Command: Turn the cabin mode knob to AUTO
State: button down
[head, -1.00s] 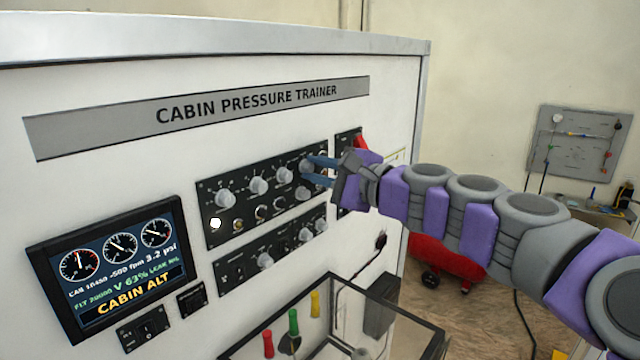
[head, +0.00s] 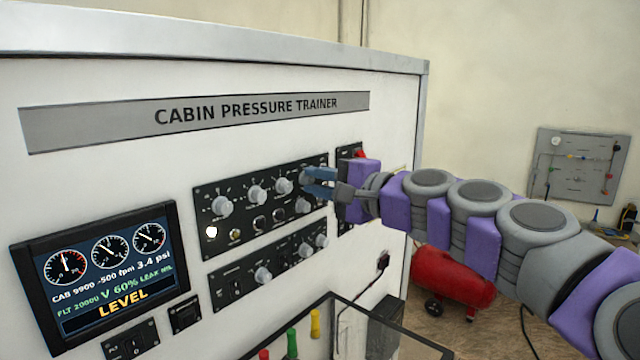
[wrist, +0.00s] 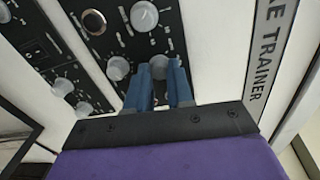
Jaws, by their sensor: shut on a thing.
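The black upper knob panel (head: 212,238) on the white trainer carries a top row of grey knobs; their labels are too small to read. My gripper (head: 308,181), with blue fingers, is at the right-hand knob of that row. In the wrist view, the two fingers (wrist: 165,88) are on either side of this grey knob (wrist: 158,66) and shut on it. The fingers hide much of the knob and its marks, so its setting cannot be told. The display (head: 104,276) reads LEVEL in yellow.
A smaller grey knob (wrist: 118,68) sits close beside the fingers. A lower panel (head: 226,268) has more knobs. A clear-sided box with colored handles (head: 315,322) juts out below. A red tank (head: 450,280) stands on the floor at right.

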jog(key=shift+f, duration=0.15)
jog(key=c, duration=1)
grip_release()
jog(key=shift+w+a, duration=0.15)
jog(key=v, duration=1.7)
jog(key=shift+d, duration=0.2)
jog(key=shift+a+f, duration=0.1)
